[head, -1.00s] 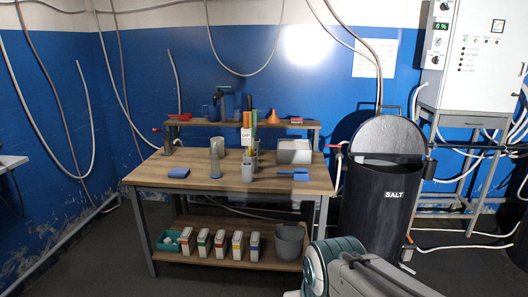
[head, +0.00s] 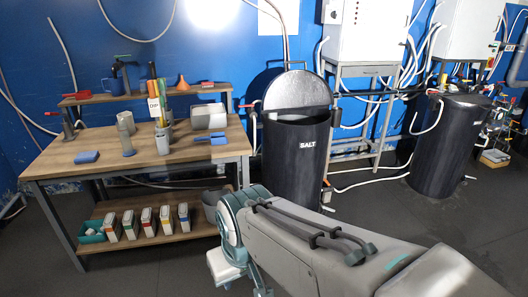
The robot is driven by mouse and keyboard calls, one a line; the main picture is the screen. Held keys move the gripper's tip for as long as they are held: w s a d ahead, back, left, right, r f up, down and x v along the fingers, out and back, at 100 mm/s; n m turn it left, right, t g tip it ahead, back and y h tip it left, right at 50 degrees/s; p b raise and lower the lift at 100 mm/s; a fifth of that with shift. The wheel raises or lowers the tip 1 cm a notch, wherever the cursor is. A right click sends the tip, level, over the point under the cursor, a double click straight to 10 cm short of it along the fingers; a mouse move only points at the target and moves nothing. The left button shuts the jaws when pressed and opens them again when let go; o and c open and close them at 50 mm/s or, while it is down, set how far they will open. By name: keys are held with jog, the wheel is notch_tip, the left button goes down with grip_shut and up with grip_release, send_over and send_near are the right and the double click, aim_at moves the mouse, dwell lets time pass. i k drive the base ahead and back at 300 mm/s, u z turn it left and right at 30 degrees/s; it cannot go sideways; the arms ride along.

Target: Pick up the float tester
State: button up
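I cannot tell for sure which item is the float tester. A slim grey upright cylinder on a wider base (head: 127,145) stands on the wooden workbench (head: 62,170), left of the middle. Right of it, a grey cup (head: 164,140) holds coloured sticks, with a white labelled tag (head: 154,106) above it. My arm reaches in from the lower right, below and right of the bench. My gripper is not clearly visible; only arm links and a joint show, apart from the bench items.
The bench also holds a blue pad (head: 86,157), a blue brush (head: 211,138) and a grey bin (head: 209,117). Several boxes stand on the lower shelf (head: 180,228). A black SALT barrel (head: 296,165) stands right of the bench. Dark floor (head: 390,212) lies open between the barrels.

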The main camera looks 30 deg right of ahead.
aim_at(154, 104)
jog(key=u, duration=0.3)
jog(key=i, duration=2.35)
jog(key=z, duration=0.05)
